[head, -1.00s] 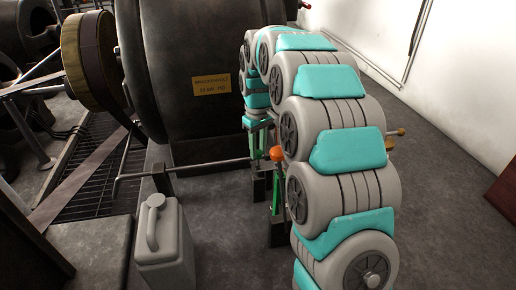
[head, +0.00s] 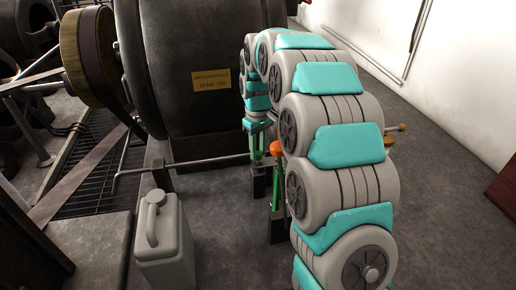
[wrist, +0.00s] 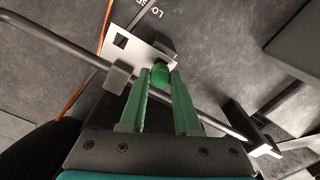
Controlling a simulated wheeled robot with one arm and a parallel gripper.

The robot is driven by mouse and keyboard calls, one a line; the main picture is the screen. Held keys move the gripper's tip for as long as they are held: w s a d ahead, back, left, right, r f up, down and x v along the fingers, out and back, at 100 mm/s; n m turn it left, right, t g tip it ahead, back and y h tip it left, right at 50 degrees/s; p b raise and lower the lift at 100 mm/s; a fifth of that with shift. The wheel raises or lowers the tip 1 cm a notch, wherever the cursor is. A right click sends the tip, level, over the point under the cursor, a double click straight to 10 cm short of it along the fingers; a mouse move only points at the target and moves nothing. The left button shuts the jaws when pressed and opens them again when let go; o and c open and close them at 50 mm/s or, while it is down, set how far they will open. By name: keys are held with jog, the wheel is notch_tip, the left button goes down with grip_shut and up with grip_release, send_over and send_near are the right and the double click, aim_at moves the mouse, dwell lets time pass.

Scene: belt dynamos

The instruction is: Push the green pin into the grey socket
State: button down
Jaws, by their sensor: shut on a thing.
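My gripper (wrist: 161,73) has two green fingers closed around the round green pin (wrist: 160,76), whose end shows between the fingertips in the wrist view. In the head view my gripper (head: 258,151) points down, partly hidden by my arm, and the pin cannot be made out there. Just beyond the pin in the wrist view is a dark block (wrist: 162,48) by a light grey plate (wrist: 134,47) with a square hole. I cannot tell for sure which part is the grey socket, or whether the pin has entered it.
A bent metal rod (head: 185,165) crosses beside my gripper, with a grey block (wrist: 119,79) on it. An orange-knobbed lever (head: 277,147) stands close to my arm. A grey jerrycan (head: 164,240) stands left, and the large dark dynamo (head: 190,60) behind.

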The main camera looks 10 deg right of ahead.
aim_at(258, 153)
jog(key=shift+f, duration=0.9)
jog(key=c, duration=0.5)
grip_release()
jog(key=shift+c, duration=0.2)
jog(key=shift+r, duration=0.15)
notch_tip(258, 153, up, 7)
jog(key=shift+f, duration=0.2)
jog(key=shift+r, duration=0.45)
